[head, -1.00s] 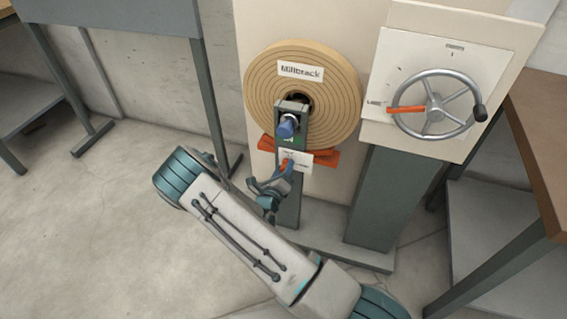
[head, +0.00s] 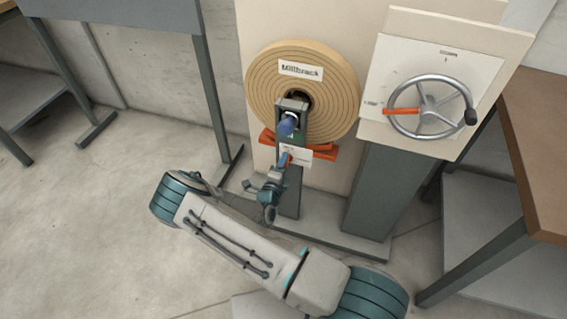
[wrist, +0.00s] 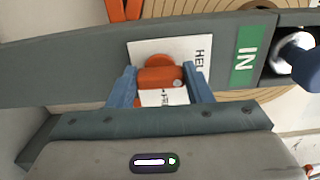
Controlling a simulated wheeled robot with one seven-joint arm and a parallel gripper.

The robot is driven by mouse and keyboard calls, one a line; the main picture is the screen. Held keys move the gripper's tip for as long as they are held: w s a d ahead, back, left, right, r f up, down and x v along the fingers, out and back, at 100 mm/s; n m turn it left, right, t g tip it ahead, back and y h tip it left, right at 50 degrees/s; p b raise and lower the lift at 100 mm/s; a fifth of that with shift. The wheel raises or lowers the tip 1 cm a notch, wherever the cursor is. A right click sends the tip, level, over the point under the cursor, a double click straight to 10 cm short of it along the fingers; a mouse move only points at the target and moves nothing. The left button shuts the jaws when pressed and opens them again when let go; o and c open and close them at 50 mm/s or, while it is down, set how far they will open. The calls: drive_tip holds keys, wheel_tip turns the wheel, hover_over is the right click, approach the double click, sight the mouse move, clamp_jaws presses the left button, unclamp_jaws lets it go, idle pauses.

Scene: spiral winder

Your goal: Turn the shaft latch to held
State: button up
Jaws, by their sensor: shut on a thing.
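The shaft latch (wrist: 158,78) is a small orange lever on a white plate (wrist: 190,50), which shows part of the lettering "HEL". In the wrist view the two blue fingers of my gripper (wrist: 162,88) stand on either side of the orange lever and are closed on it. In the head view my gripper (head: 281,170) is at the plate low on the grey-green post, and it hides most of the latch.
Above the plate are a green "IN" label (wrist: 246,55) and a blue knob (head: 287,124) on the shaft. A tan spiral roll (head: 341,92) marked "Millbrack" is behind. Orange supports (head: 325,152) sit under it. A handwheel (head: 430,107) is at right, near a bench (head: 535,130).

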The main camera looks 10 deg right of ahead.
idle(0.5)
drive_tip(key=o, duration=1)
drive_tip(key=shift+s, duration=0.1)
drive_tip(key=p+v, duration=0.1)
drive_tip(key=v, duration=1.2)
drive_tip(key=shift+s+a, duration=0.2)
drive_tip(key=shift+s, duration=0.05)
